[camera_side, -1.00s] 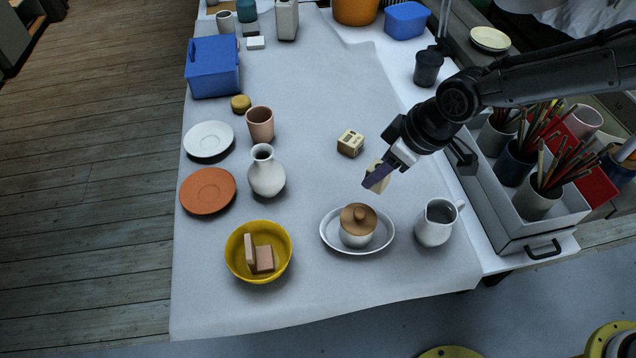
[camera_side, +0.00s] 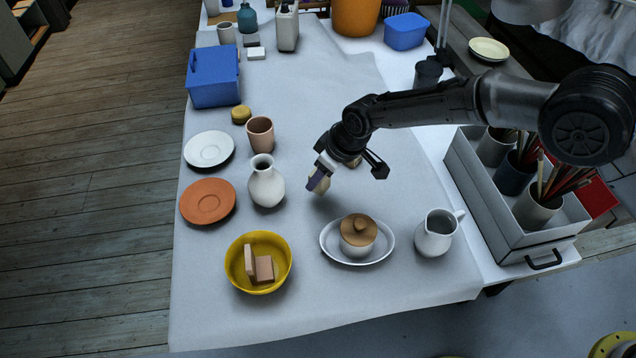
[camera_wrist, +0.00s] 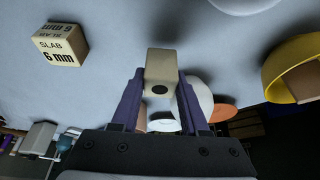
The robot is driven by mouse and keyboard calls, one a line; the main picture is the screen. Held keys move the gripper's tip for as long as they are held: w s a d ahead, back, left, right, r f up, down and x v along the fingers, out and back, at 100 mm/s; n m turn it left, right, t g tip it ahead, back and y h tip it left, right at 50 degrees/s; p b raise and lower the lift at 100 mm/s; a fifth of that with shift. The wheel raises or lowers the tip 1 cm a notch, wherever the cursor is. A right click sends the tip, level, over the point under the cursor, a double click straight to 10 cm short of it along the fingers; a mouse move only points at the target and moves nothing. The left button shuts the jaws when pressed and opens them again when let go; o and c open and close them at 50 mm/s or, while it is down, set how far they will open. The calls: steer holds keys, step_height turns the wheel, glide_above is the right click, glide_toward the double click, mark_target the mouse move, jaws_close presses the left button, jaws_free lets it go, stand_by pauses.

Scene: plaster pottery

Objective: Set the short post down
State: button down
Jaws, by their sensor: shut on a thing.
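The short post (camera_side: 324,184) is a cream block, held between the purple fingers of my gripper (camera_side: 318,181). In the wrist view the post (camera_wrist: 161,68) shows a square end with a dark round hole, gripped from both sides by the fingertips (camera_wrist: 158,88). In the side view the post appears held above the grey cloth, right of the white vase (camera_side: 266,184) and behind the white oval dish (camera_side: 330,248). The exact gap beneath it is hard to judge.
A cream block marked "SLAB 6 mm" (camera_wrist: 59,46) is mostly hidden behind my gripper in the side view. A lidded pot (camera_side: 357,243) stands on the oval dish. A white jug (camera_side: 434,238) and yellow bowl (camera_side: 240,272) flank it. Cloth between vase and dish is clear.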

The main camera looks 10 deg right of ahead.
mark_target(318, 186)
steer(key=shift+w+a+f, duration=0.15)
steer(key=shift+w+f, duration=0.05)
steer(key=shift+f, duration=1.55)
steer(key=shift+f, duration=0.15)
steer(key=shift+c, duration=2.1)
jaws_free()
steer(key=shift+f, duration=0.1)
steer(key=shift+s+r, duration=0.1)
steer(key=shift+r, duration=0.5)
steer(key=v, duration=1.1)
steer(key=shift+d+r, duration=0.1)
steer(key=shift+d, duration=0.1)
